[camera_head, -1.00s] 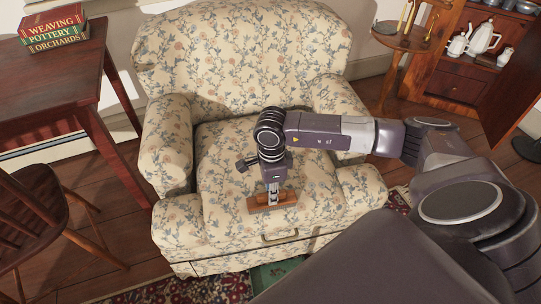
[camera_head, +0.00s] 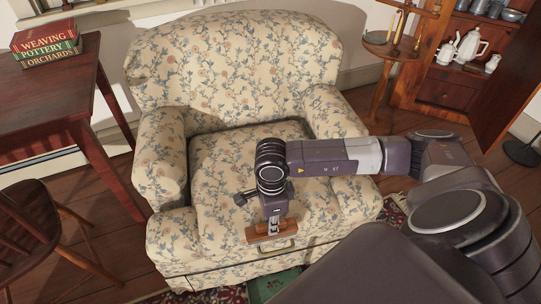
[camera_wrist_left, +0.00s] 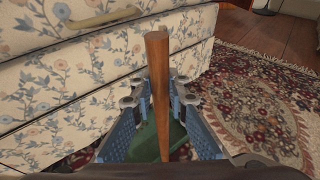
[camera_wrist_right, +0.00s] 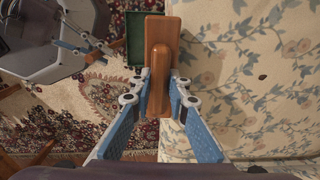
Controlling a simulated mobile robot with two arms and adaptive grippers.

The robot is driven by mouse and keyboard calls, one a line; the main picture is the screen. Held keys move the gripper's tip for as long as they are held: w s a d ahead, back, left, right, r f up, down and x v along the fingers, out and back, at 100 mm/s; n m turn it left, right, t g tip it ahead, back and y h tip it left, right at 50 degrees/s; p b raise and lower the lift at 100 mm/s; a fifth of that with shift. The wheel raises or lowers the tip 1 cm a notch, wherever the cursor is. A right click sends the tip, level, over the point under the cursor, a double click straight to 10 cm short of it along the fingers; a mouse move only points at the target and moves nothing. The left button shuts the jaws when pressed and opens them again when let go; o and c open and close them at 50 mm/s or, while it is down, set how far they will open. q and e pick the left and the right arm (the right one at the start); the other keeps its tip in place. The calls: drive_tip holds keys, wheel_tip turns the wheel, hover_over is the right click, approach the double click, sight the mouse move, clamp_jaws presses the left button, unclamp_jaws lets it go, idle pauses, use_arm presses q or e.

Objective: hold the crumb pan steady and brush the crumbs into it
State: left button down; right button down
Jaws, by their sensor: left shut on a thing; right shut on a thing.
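My right gripper (camera_head: 273,222) is shut on the wooden brush (camera_head: 258,232), low at the front edge of the armchair seat. In the right wrist view the brush (camera_wrist_right: 162,45) lies lengthwise between the fingers, its bristles hidden. The green crumb pan (camera_head: 270,287) shows partly below the seat front, half covered by my arm; it is also in the right wrist view (camera_wrist_right: 136,42). My left gripper (camera_wrist_left: 160,95) is shut on the pan's wooden handle (camera_wrist_left: 158,85). A few dark crumbs (camera_wrist_right: 263,77) lie on the floral fabric.
The floral armchair (camera_head: 235,55) fills the middle, with a drawer handle (camera_head: 277,248) on its front. A table with books (camera_head: 45,45) and a wooden chair (camera_head: 35,235) stand left. A small round table (camera_head: 392,46) and an open cabinet (camera_head: 445,90) stand at the right back.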

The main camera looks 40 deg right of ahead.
drive_tip(key=shift+s+f, duration=0.1)
drive_tip(key=shift+s, duration=0.1)
wheel_tip(320, 180, up, 8)
drive_tip(key=shift+w+r, duration=0.1)
drive_tip(key=shift+w, duration=0.05)
idle(0.4)
drive_tip(key=c, duration=2.4)
unclamp_jaws()
clamp_jaws()
drive_tip(key=w+d+f, duration=0.1)
drive_tip(key=w+d, duration=0.3)
drive_tip(key=w, duration=0.6)
drive_tip(key=w+d, duration=0.4)
drive_tip(key=w, duration=0.5)
drive_tip(key=shift+w+d+f, duration=0.1)
drive_tip(key=shift+w+f, duration=0.05)
drive_tip(key=shift+f, duration=1.4)
drive_tip(key=shift+w+d+f, duration=0.1)
drive_tip(key=shift+f, duration=1.45)
